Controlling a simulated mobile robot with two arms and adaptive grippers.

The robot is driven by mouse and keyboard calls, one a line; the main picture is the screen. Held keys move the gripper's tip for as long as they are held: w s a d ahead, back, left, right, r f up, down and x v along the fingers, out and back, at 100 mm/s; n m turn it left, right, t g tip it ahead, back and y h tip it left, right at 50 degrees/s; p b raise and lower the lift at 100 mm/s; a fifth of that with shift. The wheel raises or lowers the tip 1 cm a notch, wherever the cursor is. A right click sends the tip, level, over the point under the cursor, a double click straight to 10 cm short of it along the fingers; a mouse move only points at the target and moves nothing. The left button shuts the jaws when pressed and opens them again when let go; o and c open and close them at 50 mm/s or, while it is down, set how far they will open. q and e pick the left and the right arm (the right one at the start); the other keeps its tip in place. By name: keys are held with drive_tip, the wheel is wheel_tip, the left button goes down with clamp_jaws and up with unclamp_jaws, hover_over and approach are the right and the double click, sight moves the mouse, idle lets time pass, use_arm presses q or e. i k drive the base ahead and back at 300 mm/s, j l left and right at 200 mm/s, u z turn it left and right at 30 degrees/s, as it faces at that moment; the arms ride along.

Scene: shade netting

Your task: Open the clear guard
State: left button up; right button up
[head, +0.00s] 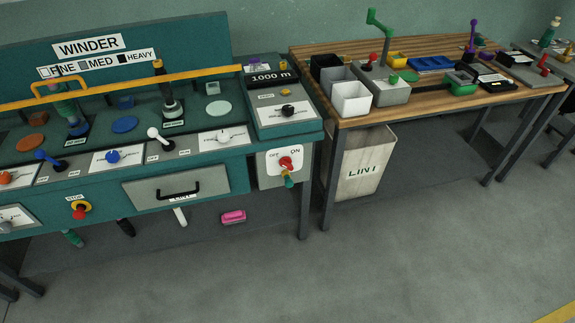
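The clear guard appears to be the see-through panel edged by a long yellow bar (205,75) across the winder at the left. A yellow loop handle (60,84) stands on the bar near its left end. The bar crosses in front of the spools on their posts. The panel itself is hard to see, and its left end is cut off by the picture edge. Neither of my grippers is in view.
The green winder bench (130,160) carries levers, knobs, a red stop button (80,211) and a drawer handle (178,190). A wooden table (430,85) with bins stands right, a LINT bin (365,165) beneath. A pink block (233,217) lies under the winder. The front floor is clear.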

sight(38, 99)
drive_tip(key=u, duration=1.35)
